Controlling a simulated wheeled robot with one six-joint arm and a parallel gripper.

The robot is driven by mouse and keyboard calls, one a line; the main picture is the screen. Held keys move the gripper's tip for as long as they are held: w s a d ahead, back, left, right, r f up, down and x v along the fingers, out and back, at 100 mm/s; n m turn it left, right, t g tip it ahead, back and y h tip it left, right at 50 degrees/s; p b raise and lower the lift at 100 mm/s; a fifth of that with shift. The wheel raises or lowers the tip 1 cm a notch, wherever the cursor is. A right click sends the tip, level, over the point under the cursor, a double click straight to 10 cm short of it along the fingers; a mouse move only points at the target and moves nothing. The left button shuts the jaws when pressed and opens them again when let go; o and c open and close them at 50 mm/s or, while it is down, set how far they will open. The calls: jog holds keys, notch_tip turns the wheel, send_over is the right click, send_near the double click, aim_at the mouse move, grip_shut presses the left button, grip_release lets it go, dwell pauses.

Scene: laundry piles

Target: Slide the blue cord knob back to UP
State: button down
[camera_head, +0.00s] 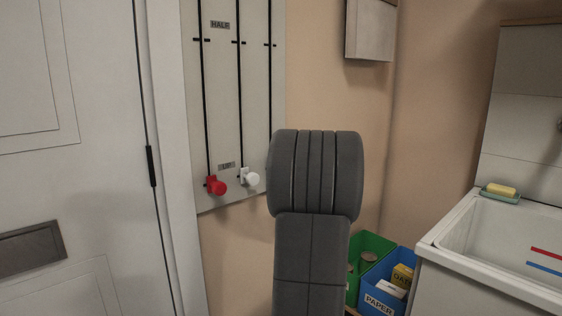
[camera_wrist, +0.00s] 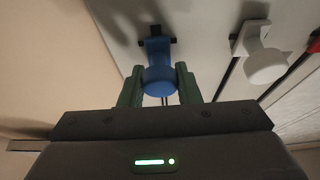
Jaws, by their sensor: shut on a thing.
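The blue cord knob (camera_wrist: 158,78) is in the wrist view, between the two green fingers of my gripper (camera_wrist: 160,86), which is shut on it. A dark mark shows on the board just behind the blue knob, and a thin slot line runs down from it. In the head view my arm hides the blue knob and my gripper. The pale board (camera_head: 224,90) has three dark vertical slots, with a HALF label (camera_head: 220,25) high and an UP label (camera_head: 227,166) low. The lower part of the right slot is hidden.
The red knob (camera_head: 217,185) and white knob (camera_head: 251,179) sit low on their slots by the UP label. The white knob (camera_wrist: 264,62) is right of the blue one in the wrist view. A green bin (camera_head: 372,244), blue PAPER bin (camera_head: 378,292) and sink (camera_head: 450,222) stand right.

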jog(key=shift+f+b, duration=0.3)
jog(key=shift+f, duration=0.55)
jog(key=c, duration=1.1)
grip_release()
jog(key=shift+r, duration=0.1)
jog(key=shift+d, duration=0.1)
jog(key=v, duration=1.3)
jog(key=shift+s+d+f+p, duration=0.2)
jog(key=shift+s+f+p, duration=0.1)
jog(key=shift+p, duration=0.15)
jog(key=shift+w+a+r, duration=0.1)
